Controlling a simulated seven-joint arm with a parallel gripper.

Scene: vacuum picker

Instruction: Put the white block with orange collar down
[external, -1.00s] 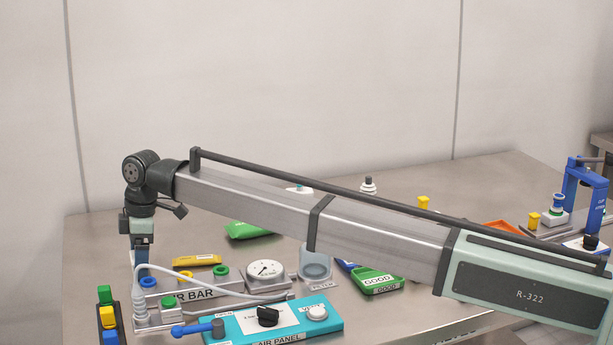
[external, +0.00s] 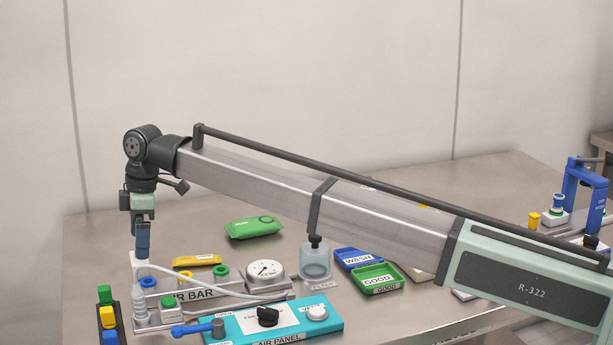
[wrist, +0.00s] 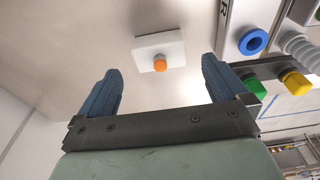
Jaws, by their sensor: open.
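The white block with orange collar (wrist: 172,43) sits on the steel table in the wrist view, its orange part facing the camera. It is beyond the fingertips, centred between them, with bare table around it. My gripper (wrist: 162,68) has its two blue fingers spread wide with nothing between them. In the external view my gripper (external: 142,257) points straight down at the table's left side, above a white shape that is probably the block. The hose and its fitting partly hide that spot.
The air bar (external: 188,295) with coloured rings and a white hose is close to the right. A box with green, yellow and blue buttons (external: 108,315) stands front left. The air panel (external: 285,318), gauge (external: 265,270) and filter (external: 315,262) are farther right.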

